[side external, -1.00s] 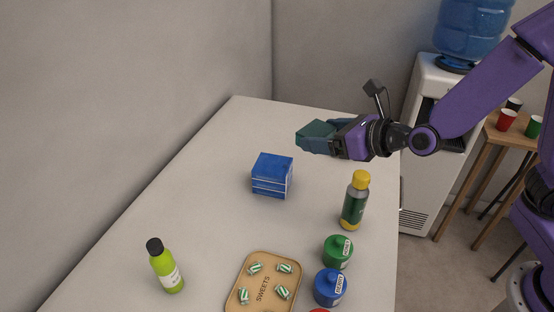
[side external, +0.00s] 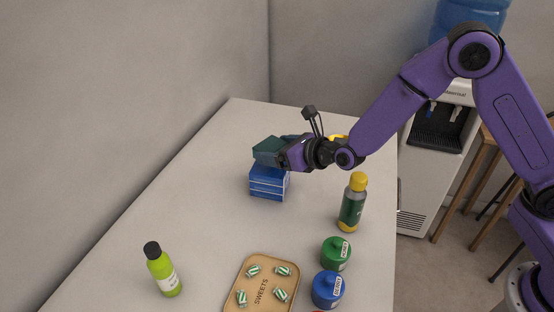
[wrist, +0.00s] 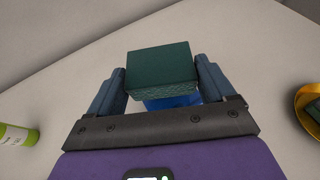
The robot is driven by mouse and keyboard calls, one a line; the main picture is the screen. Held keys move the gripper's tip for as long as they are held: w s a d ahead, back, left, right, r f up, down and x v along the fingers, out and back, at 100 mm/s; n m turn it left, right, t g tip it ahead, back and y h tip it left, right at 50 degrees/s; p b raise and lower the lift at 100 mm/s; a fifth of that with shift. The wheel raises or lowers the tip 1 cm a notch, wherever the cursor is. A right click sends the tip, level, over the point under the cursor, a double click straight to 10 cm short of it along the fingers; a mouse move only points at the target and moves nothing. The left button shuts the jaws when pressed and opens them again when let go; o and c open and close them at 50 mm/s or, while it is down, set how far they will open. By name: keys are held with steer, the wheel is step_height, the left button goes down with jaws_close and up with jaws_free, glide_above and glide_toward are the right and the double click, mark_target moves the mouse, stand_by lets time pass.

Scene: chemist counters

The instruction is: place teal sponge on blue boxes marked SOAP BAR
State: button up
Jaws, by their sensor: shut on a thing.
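My gripper (side external: 284,148) is shut on the teal sponge (side external: 268,150). In the wrist view the sponge (wrist: 162,68) sits between the two fingers of my gripper (wrist: 161,82). The blue soap bar boxes (side external: 268,184) are stacked on the counter, and in the side view the sponge is directly over them. A bit of blue box (wrist: 172,102) shows below the sponge in the wrist view. I cannot tell whether the sponge touches the top box. Any marking on the boxes is too small to read.
A green bottle with a yellow cap (side external: 352,205) stands right of the boxes. Green (side external: 336,254) and blue (side external: 327,289) jars, a sweets tray (side external: 262,258) and a lime bottle (side external: 162,270) are nearer the camera. A gold dish (wrist: 309,105) shows at right. The counter left of the boxes is clear.

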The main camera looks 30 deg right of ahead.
steer(key=shift+w+f, duration=0.1)
steer(key=shift+f, duration=1.55)
steer(key=shift+f, duration=0.15)
steer(key=o, duration=0.8)
steer(key=shift+o, duration=0.2)
steer(key=v, duration=0.7)
steer(key=shift+s+r, duration=0.2)
steer(key=shift+r, duration=0.1)
